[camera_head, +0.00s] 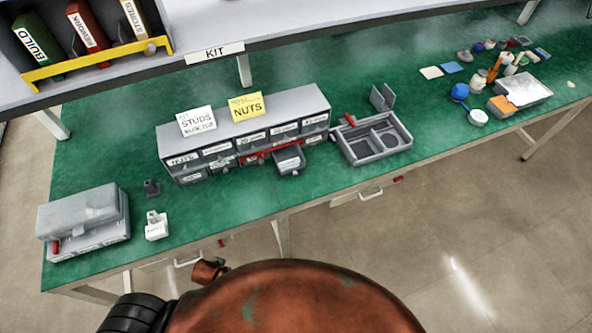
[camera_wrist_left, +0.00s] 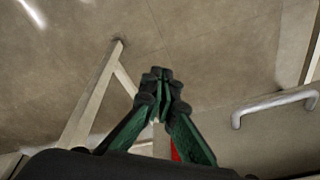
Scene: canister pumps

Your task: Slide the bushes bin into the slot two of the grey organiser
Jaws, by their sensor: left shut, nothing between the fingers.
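The grey organiser (camera_head: 287,110) stands on the green bench top, with two rows of labelled bins in its front. One bin (camera_head: 290,161) sticks out of the lower row, right of a part with red showing. A small pale bin (camera_head: 156,227) with a label stands apart on the bench, to the left and nearer the front edge. The labels are too small to tell which bin is the bushes one. My left gripper (camera_wrist_left: 160,76) is shut and empty in the left wrist view, over the floor beside a bench leg. My right gripper is not in view.
A grey compartment tray (camera_head: 374,142) stands right of the organiser. A grey box (camera_head: 83,215) and a small dark block (camera_head: 151,188) are at the left. A shelf (camera_head: 300,22) overhangs the back. A drawer handle (camera_wrist_left: 275,106) is close to my left gripper.

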